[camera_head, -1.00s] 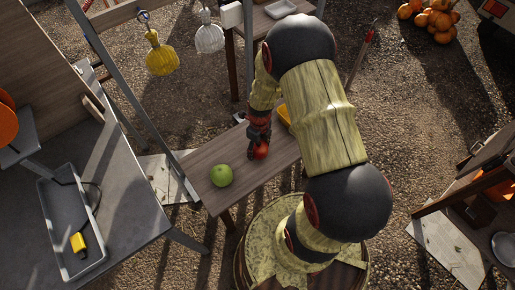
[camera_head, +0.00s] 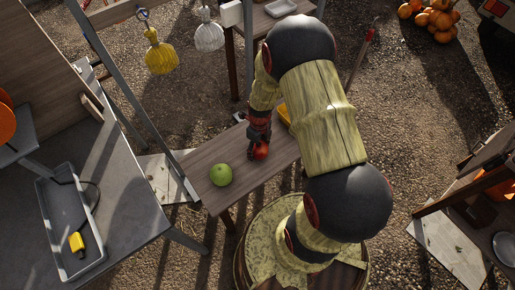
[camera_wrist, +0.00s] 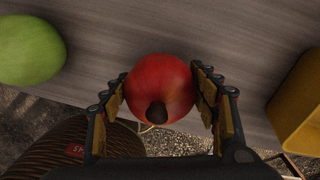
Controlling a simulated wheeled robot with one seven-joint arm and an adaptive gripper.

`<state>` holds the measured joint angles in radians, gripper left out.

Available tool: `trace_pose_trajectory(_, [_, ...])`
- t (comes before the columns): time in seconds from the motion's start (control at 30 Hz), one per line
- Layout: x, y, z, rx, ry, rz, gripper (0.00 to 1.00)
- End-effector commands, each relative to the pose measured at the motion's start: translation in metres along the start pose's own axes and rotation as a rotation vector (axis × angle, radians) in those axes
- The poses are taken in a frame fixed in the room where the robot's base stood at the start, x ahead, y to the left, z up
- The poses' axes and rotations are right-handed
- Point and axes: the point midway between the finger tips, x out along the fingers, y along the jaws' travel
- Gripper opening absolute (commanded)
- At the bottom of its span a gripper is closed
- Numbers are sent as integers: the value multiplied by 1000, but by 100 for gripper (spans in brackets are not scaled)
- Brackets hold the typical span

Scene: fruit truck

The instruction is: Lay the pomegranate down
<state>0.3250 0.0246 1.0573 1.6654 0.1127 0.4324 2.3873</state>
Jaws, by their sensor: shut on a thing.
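The red pomegranate (camera_wrist: 160,85) sits between the two fingers of my gripper (camera_wrist: 160,100) in the wrist view, its dark crown end toward the camera. The fingers are shut on it from both sides. In the head view the pomegranate (camera_head: 261,151) shows as a small red ball below my gripper (camera_head: 257,148), over the wooden bench (camera_head: 209,158). I cannot tell whether it touches the bench top.
A green round fruit (camera_head: 221,175) lies on the bench to the left; it also shows in the wrist view (camera_wrist: 28,48). A yellow container (camera_wrist: 300,105) stands on the right. The wood between them is clear. A grey tray (camera_head: 50,220) lies on the left table.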

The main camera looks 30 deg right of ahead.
Motion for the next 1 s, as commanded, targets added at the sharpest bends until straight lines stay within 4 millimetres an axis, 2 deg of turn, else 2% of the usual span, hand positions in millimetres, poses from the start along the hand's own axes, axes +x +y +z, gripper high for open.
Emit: trace_pose_trajectory(1.0, [11, -1, 0, 0, -1, -1, 30])
